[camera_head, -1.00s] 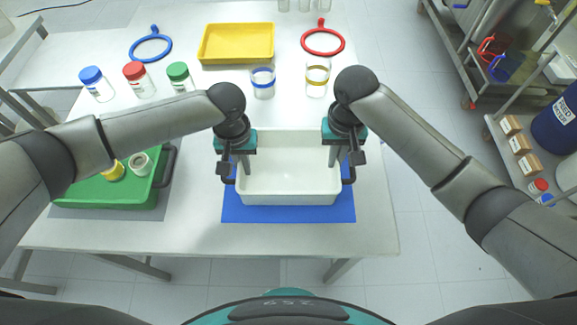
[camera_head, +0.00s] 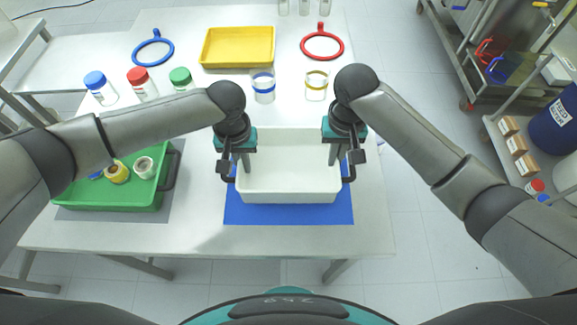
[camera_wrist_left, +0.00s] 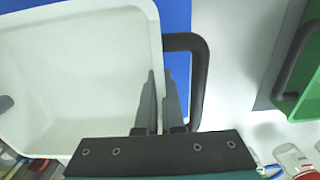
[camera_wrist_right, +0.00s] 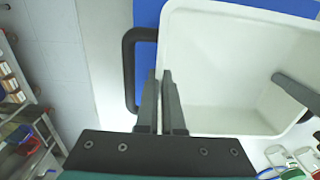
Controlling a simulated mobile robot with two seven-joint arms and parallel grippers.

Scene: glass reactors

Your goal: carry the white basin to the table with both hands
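The white basin (camera_head: 288,196) is level over the blue mat (camera_head: 289,215) on the white table. It has dark handles at its left and right ends. My left gripper (camera_head: 243,168) is closed on the basin's left wall, one finger inside and one outside. My right gripper (camera_head: 336,160) is closed on the right wall the same way. Its fingers also show in the right wrist view (camera_wrist_right: 162,100). Any gap under the basin is hard to tell.
A green tray (camera_head: 110,203) with small containers stands left of the basin. Behind it are bottles (camera_head: 142,84), a yellow tray (camera_head: 237,46), two banded beakers (camera_head: 263,86), and blue (camera_head: 152,47) and red (camera_head: 322,42) rings. A shelf rack (camera_head: 520,150) stands at right. Floor right of the table is clear.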

